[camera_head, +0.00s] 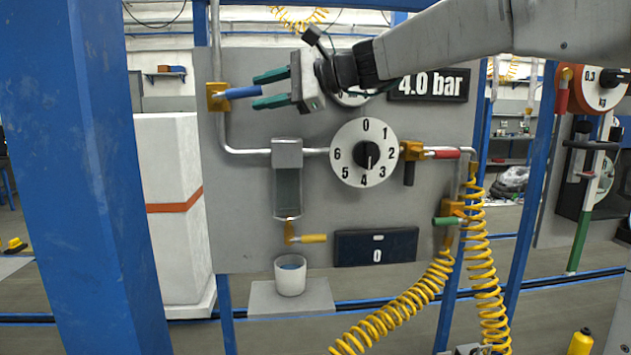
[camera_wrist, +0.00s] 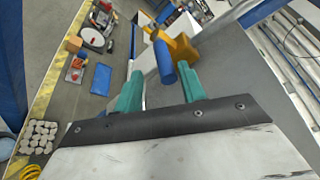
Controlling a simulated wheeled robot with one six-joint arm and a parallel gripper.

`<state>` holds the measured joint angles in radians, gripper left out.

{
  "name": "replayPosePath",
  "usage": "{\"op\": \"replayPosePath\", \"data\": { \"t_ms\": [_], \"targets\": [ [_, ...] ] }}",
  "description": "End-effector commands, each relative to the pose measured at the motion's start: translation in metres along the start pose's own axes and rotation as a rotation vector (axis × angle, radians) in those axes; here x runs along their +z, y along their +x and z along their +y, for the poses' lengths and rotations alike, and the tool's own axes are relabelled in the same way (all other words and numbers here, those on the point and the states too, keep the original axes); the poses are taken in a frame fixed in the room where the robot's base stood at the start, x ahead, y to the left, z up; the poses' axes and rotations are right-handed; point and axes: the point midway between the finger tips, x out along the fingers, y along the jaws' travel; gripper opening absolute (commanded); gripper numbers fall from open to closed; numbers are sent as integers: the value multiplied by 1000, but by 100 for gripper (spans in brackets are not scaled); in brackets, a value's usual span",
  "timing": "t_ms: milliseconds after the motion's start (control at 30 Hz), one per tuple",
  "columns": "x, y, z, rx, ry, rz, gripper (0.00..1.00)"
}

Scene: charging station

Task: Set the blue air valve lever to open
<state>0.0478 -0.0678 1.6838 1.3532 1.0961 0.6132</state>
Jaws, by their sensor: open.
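The blue air valve lever (camera_head: 243,92) sticks out to the right from its yellow valve body (camera_head: 217,97) at the upper left of the grey panel. It lies roughly level, across the upright pipe. My gripper (camera_head: 262,90) comes from the right with its green fingers apart, and the lever's end shows between them in the head view. In the wrist view the blue lever (camera_wrist: 164,62) stands beyond and between the fingertips of my gripper (camera_wrist: 161,82), with the yellow valve body (camera_wrist: 182,48) behind it. I cannot tell whether a finger touches the lever.
The panel also holds a numbered dial (camera_head: 350,165), a red-handled valve (camera_head: 441,154), a green handle (camera_head: 447,221), a yellow lever (camera_head: 312,238) and a "4.0 bar" display (camera_head: 428,86). A blue post (camera_head: 85,180) stands left. A coiled yellow hose (camera_head: 487,270) hangs at the right.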

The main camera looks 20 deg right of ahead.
Motion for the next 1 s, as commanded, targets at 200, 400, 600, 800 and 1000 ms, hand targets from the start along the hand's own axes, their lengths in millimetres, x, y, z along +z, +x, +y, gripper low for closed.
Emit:
{"op": "replayPosePath", "data": {
  "t_ms": [200, 400, 600, 800, 1000],
  "targets": [
    [3, -33, 9, 20, -18, 10, 41],
    [7, -39, 50, 124, -102, 54, 41],
    [10, -47, 88, 224, -183, 89, 41],
    [13, -58, 127, 326, -265, 119, 41],
    [13, -69, 163, 422, -338, 142, 41]
  ]
}}
